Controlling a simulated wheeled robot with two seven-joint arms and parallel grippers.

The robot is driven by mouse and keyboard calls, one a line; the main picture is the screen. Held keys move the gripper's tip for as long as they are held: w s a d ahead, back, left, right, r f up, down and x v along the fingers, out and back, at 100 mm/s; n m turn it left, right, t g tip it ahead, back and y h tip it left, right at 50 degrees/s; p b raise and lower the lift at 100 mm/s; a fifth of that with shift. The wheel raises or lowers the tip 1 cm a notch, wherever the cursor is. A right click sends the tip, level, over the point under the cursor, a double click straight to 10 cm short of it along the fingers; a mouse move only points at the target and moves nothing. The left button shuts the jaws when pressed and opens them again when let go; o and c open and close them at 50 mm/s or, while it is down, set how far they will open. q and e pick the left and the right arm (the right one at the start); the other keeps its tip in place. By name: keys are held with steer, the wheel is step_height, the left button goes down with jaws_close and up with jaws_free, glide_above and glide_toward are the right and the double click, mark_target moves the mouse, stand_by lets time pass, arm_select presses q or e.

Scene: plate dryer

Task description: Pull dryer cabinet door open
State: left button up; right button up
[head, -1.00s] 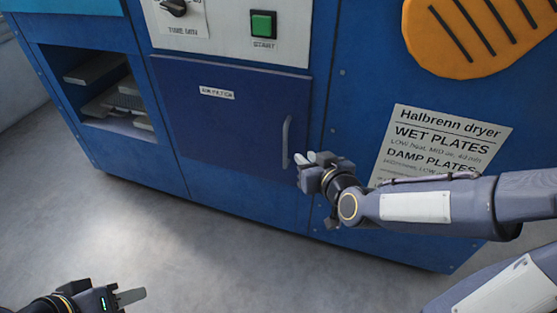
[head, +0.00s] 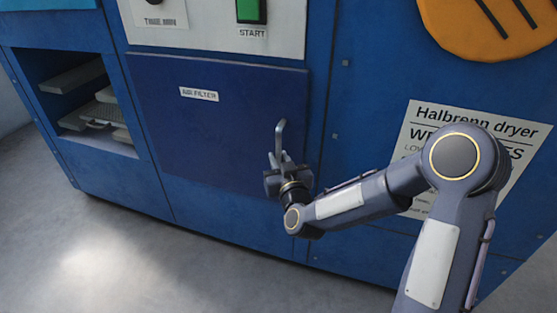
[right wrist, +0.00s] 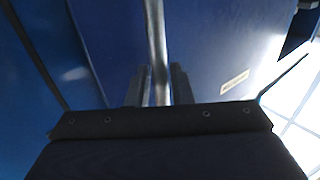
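The cabinet door (head: 215,125) is a dark blue panel on the blue dryer, with a small white label that seems to read "AIR FILTER". Its handle (head: 281,138) is a grey metal bar near the door's right edge. My right gripper (head: 279,162) is at the handle's lower part. In the right wrist view the handle (right wrist: 157,40) runs down between the two fingers, which sit close against it on both sides. The door (right wrist: 200,50) fills much of that view. I cannot tell whether the door stands slightly ajar. My left gripper is out of view.
An open compartment (head: 50,60) with pale plates lies left of the door. Above are a panel with a green start button (head: 251,10). A white sign (head: 420,125) is to the right, partly behind my right arm. The grey floor (head: 130,255) in front is clear.

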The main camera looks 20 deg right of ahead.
steer(key=shift+w, duration=0.5)
steer(key=shift+c, duration=0.4)
jaws_close()
